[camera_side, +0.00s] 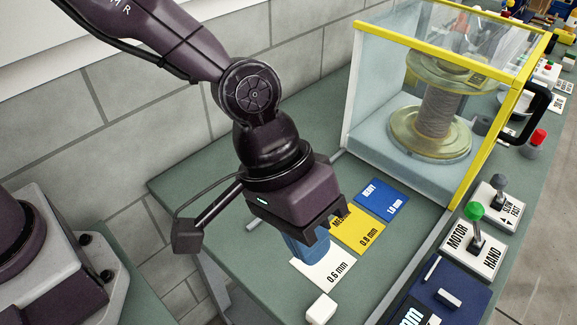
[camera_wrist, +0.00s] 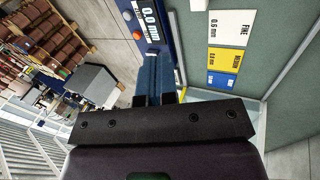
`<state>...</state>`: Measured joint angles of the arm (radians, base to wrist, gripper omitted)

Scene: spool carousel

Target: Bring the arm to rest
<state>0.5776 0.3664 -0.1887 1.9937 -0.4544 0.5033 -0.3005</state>
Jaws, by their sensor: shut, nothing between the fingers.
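My gripper (camera_side: 310,255) is shut and empty, its blue fingers pointing down over the bench in the side view. The fingers hang over or just above the white 0.6 mm card (camera_side: 325,268) and hide part of it; I cannot tell whether they touch it. In the wrist view the shut fingers (camera_wrist: 155,62) point away from the camera, with the card row off to their right.
A yellow 0.8 mm card (camera_side: 358,232) and a blue 1.0 mm card (camera_side: 381,198) lie behind. A yellow-framed clear guard (camera_side: 486,130) covers a wire spool (camera_side: 437,112). A green-knobbed lever (camera_side: 474,212) stands at right, a white block (camera_side: 321,308) in front.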

